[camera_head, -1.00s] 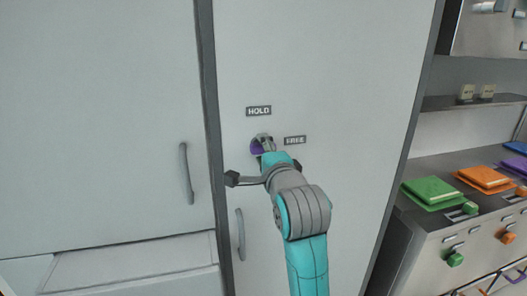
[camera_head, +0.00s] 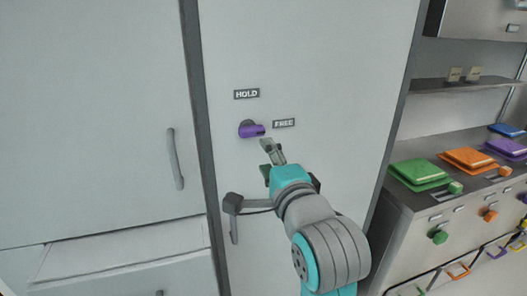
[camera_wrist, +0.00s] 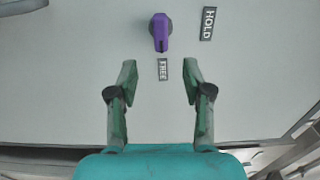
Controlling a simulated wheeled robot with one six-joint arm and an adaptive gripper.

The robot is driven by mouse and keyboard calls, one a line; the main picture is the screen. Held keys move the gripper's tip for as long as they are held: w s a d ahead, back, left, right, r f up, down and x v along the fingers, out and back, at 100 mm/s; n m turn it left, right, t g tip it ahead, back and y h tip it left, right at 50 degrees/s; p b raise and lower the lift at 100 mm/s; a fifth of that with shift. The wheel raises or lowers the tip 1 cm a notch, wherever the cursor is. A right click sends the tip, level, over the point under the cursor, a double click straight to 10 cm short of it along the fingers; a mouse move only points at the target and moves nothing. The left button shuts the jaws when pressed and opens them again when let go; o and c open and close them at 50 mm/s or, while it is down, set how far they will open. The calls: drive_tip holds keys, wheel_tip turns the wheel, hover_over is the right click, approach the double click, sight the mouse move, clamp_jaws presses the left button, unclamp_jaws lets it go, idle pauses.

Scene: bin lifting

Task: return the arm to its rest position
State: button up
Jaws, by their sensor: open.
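My gripper (camera_head: 272,158) is in front of the white panel, just below and right of a purple knob (camera_head: 252,130). In the wrist view the gripper (camera_wrist: 158,80) has its two green fingers spread wide apart with nothing between them. The purple knob (camera_wrist: 160,33) shows beyond the fingertips, clear of them, and its pointer end is toward the FREE label (camera_wrist: 163,70). The HOLD label (camera_head: 246,94) is above the knob, and the FREE label (camera_head: 284,123) is to its right. My arm is reached forward toward the panel.
A vertical handle (camera_head: 175,158) is on the panel at left. At right stands a steel counter (camera_head: 405,215) with green (camera_head: 419,174), orange (camera_head: 468,160) and purple (camera_head: 507,149) lids, under a shelf (camera_head: 460,84).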

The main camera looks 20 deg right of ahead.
drive_tip(key=shift+s, duration=0.1)
idle(0.4)
drive_tip(key=s+d+f+n+g, duration=0.1)
drive_tip(key=s+f+n, duration=0.45)
drive_tip(key=f, duration=0.85)
drive_tip(key=s+d+f+n+g, duration=0.1)
drive_tip(key=s+f+n, duration=0.45)
drive_tip(key=f, duration=0.85)
drive_tip(key=s+f+n, duration=0.3)
drive_tip(key=s+f, duration=0.1)
drive_tip(key=s, duration=1.1)
drive_tip(key=s+f+n+g, duration=0.1)
drive_tip(key=s+f+n, duration=0.3)
drive_tip(key=s, duration=1.2)
drive_tip(key=shift+d+f, duration=0.15)
drive_tip(key=shift+d, duration=0.3)
